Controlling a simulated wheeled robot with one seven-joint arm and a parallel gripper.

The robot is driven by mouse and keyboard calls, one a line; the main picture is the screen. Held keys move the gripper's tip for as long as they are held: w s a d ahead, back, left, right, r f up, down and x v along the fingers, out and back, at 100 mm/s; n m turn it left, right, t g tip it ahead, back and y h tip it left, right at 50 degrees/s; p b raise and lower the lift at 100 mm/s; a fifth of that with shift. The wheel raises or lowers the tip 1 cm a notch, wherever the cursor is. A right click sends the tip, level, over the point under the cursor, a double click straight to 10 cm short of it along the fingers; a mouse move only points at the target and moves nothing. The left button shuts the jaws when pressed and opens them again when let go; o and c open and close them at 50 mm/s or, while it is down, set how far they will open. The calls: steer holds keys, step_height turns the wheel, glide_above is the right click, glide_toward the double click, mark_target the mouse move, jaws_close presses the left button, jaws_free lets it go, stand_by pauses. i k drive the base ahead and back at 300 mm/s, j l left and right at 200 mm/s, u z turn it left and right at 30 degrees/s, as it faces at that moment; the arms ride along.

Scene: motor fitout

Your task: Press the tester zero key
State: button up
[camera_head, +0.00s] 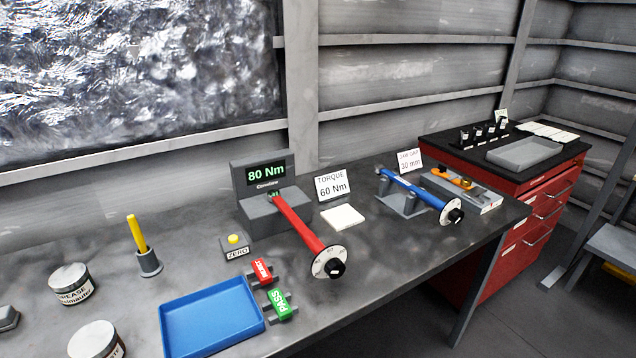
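The zero key is a yellow round button (233,239) on a small grey box (238,252) labelled ZERO, on the grey workbench. Just behind it to the right stands the torque tester (262,178), whose green display reads 80 Nm. A red torque wrench (296,221) runs from the tester toward the front of the bench, ending in a round dial with a black knob. My gripper is not in view, and nothing touches the button.
A blue tray (212,312), a red REJECT block (262,270) and a green PASS block (279,303) lie in front of the key. A yellow marker in a holder (149,262) and grease tins (70,282) stand left. A blue wrench (412,187) rests on a stand right.

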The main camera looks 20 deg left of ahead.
mark_target(233, 238)
steer(key=u, duration=1.45)
